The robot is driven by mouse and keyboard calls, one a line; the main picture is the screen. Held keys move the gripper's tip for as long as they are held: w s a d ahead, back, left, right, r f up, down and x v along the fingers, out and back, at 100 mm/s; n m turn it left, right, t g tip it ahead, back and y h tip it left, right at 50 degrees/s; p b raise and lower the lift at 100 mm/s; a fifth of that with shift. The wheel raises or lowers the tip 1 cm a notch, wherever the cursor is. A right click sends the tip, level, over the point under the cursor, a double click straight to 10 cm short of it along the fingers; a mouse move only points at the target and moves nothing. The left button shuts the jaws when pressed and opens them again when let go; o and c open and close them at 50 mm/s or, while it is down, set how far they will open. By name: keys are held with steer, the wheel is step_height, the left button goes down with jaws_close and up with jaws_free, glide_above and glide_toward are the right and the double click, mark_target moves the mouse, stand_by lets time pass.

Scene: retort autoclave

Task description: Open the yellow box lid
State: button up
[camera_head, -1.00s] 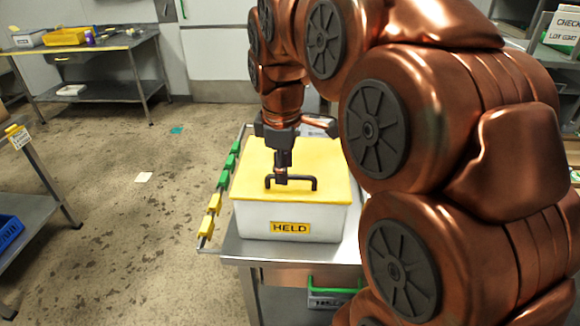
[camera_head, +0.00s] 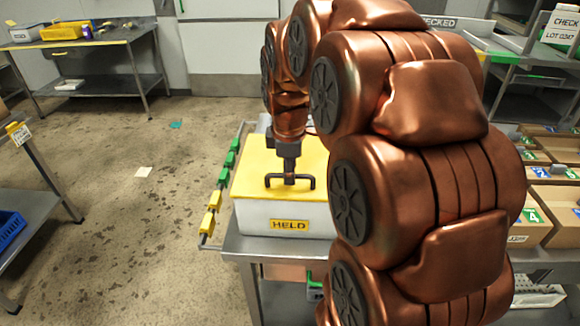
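The white box (camera_head: 252,220) marked HELD stands on a steel table (camera_head: 262,248). Its yellow lid (camera_head: 258,187) lies flat on top, closed. A dark bar handle (camera_head: 303,183) stands up from the lid. My gripper (camera_head: 289,180) points down from above, with its tip at the middle of the handle bar. The fingers overlap the handle in this view, so I cannot tell whether they are closed on it. My arm hides the right part of the box and lid.
A rail with green and yellow clips (camera_head: 214,200) runs along the table's left edge. Cardboard boxes (camera_head: 530,228) stand on the right. A steel bench (camera_head: 105,40) stands at the back left. Open floor lies left of the table.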

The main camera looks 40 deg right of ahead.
steer(key=shift+f, duration=0.25)
steer(key=shift+c, duration=0.2)
jaws_close()
stand_by(0.4)
